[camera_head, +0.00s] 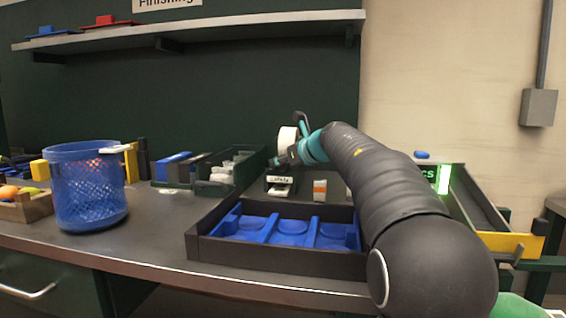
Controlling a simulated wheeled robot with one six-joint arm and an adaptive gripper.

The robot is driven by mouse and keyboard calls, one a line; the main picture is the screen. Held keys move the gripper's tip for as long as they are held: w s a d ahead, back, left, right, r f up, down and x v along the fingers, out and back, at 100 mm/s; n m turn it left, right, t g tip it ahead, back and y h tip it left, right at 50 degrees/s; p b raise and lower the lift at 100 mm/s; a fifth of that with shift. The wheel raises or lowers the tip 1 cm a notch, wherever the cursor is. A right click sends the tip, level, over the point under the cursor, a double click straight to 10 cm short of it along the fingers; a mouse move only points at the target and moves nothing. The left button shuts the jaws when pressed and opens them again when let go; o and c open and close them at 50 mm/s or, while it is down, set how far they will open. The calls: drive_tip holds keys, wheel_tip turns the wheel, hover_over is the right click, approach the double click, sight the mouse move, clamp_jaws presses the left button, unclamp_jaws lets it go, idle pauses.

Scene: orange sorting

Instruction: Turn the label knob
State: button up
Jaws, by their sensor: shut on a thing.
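My gripper (290,146), teal and dark, is at the back middle of the bench. One dark finger shows above a white round part (287,139) and another below it. The gripper is shut on this white part, which looks like the label knob, though its contact points are partly hidden. Just below stands a small dark label holder (280,184) with a white lettered strip, too small to read surely. My arm comes in from the lower right and hides part of the bench behind it.
A black tray with blue compartments (290,262) lies in front. A blue mesh basket (90,190) and a wooden fruit crate (27,207) stand left. A dark bin (232,172) is beside the label holder. A small orange-white box (320,190) and a green display (443,179) are right.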

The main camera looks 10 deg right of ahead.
drive_tip(key=shift+m+t+h, duration=0.4)
drive_tip(key=shift+m+h, duration=0.7)
drive_tip(key=shift+h, duration=0.2)
drive_tip(key=shift+m+h, duration=0.5)
drive_tip(key=shift+h, duration=0.1)
drive_tip(key=o, duration=1.2)
drive_tip(key=shift+c, duration=0.2)
drive_tip(key=shift+s, duration=0.1)
drive_tip(key=v, duration=1.1)
drive_tip(key=shift+s, duration=0.4)
drive_tip(key=shift+r, duration=0.1)
